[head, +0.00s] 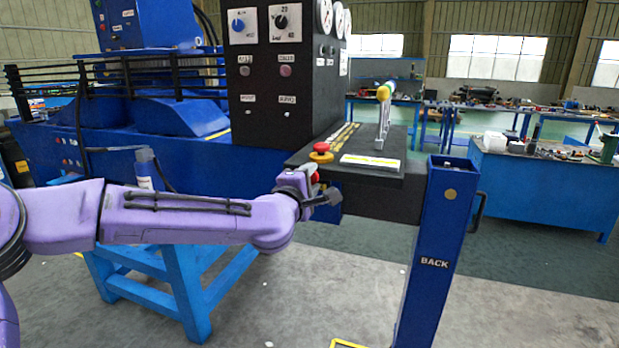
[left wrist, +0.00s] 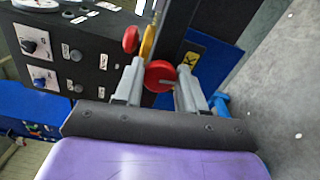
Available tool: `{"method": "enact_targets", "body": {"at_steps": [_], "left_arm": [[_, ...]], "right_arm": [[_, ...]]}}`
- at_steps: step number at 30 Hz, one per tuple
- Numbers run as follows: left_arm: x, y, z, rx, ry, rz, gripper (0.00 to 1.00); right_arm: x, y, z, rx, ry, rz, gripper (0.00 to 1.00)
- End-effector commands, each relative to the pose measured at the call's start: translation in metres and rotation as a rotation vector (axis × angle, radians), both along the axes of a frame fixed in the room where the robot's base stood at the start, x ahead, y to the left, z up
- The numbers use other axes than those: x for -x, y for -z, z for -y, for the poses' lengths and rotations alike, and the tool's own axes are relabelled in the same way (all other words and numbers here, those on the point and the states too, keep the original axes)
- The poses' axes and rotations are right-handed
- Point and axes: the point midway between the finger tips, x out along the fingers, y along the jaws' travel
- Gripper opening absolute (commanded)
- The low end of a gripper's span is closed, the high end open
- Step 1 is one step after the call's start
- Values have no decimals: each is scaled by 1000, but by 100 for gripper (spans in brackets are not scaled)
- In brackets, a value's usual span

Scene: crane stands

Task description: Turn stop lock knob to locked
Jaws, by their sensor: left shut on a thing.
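A round red knob (left wrist: 160,76) sits between the two grey fingers of my left gripper (left wrist: 161,84) in the left wrist view. In the head view a bit of this red knob (head: 315,177) shows below the console's front edge, mostly hidden by the fingers. My left gripper (head: 318,187) is shut on the red knob at the front of the black console (head: 370,197). Which way the knob is turned cannot be told. No lock marking can be read. My right gripper is not in view.
A red mushroom button on a yellow base (head: 321,152) stands on the console top, close above my fingers. A lever with a yellow knob (head: 383,93) rises behind it. A blue post marked BACK (head: 436,255) stands just right. The grey floor ahead is open.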

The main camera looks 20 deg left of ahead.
Motion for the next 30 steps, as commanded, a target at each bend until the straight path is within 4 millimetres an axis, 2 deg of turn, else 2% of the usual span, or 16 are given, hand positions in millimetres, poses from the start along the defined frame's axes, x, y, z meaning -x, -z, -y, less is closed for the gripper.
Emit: {"method": "enact_targets", "body": {"at_steps": [9, 26, 27, 29, 30], "left_arm": [[0, 2, 1, -131, 3, 1, 10], [0, 3, 1, -162, 3, 2, 10], [0, 3, 1, -162, 4, 1, 43], [0, 3, 1, -162, 3, 2, 63], [0, 3, 1, -161, 3, 2, 64]], "right_arm": [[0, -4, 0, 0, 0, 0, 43], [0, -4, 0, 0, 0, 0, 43], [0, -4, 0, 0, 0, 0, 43], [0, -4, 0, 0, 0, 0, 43], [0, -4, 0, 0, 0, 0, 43]]}}
